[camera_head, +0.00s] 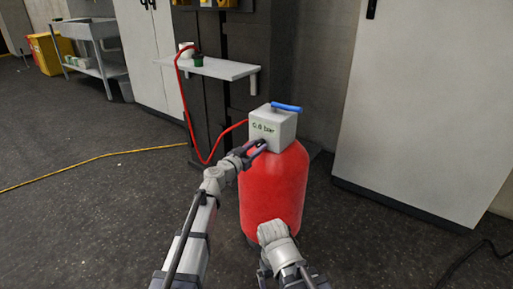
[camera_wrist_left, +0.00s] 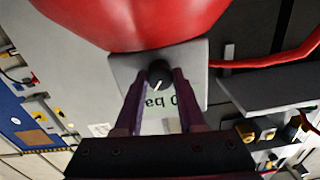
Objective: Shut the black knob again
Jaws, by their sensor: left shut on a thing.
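The black knob (camera_wrist_left: 159,74) sits on a face of the light grey box, with a short pale mark on it. My left gripper (camera_wrist_left: 164,76) is shut on the knob, one finger on each side in the left wrist view. In the head view the left gripper (camera_head: 259,146) is at the front of the grey box (camera_head: 287,125), which tops a red tank (camera_head: 274,190). The knob is hidden there behind the gripper. The box reads "0.0 bar" in green. Part of my right arm shows low in front of the tank; its gripper jaws do not show.
A blue handle (camera_head: 287,107) lies on top of the box. A red hose (camera_head: 186,105) runs from the box up to a grey shelf (camera_head: 221,68) behind it. A white cabinet (camera_head: 414,110) stands at right. The dark floor at left is mostly clear, with a yellow cable (camera_head: 95,160).

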